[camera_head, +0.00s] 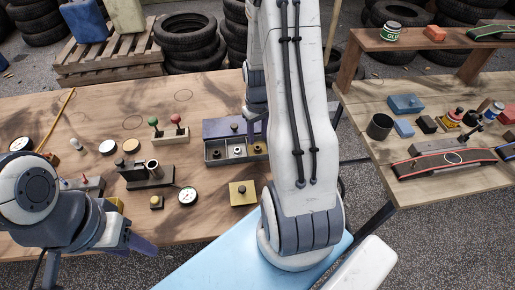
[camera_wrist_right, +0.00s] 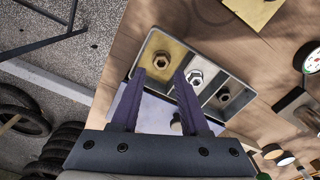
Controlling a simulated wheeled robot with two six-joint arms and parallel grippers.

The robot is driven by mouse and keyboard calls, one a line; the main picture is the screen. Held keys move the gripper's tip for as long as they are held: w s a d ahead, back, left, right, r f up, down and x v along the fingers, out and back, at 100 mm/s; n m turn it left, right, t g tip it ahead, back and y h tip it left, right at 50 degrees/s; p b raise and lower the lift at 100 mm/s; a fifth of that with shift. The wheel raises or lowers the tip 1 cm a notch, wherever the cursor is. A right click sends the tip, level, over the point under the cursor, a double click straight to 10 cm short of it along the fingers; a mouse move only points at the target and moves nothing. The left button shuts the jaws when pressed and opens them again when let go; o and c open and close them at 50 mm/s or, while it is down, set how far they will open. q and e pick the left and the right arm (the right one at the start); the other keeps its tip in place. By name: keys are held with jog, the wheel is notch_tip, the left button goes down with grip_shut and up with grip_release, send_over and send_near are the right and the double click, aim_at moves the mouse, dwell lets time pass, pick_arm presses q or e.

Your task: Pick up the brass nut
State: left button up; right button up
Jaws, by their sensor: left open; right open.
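A long grey tray (camera_wrist_right: 209,110) with three compartments, a nut in each, lies below my right gripper (camera_wrist_right: 160,76). The brass-coloured nut (camera_wrist_right: 162,61) sits in the yellow-floored end compartment, just beyond the fingertips in the right wrist view. A silver nut (camera_wrist_right: 195,77) is in the middle compartment, and a darker brownish nut (camera_wrist_right: 223,95) in the other end. The right gripper is open and empty, pointing at the tray; my arm mostly hides it in the head view. The tray also shows there (camera_head: 223,160). My left gripper (camera_head: 137,246) is open at lower left, away from the tray.
A yellow plate (camera_head: 243,193), a gauge (camera_head: 187,196) and a black fixture (camera_head: 147,177) are near the tray on the wooden table (camera_head: 200,232). Two levers, red and green, stand behind. A second bench (camera_head: 440,190) with several parts is at right.

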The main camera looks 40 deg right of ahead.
aim_at(257, 147)
notch_tip(257, 147, down, 5)
jog(key=shift+s+a+r+p, duration=0.1)
jog(key=shift+p, duration=0.2)
grip_shut()
jog(key=shift+r, duration=0.1)
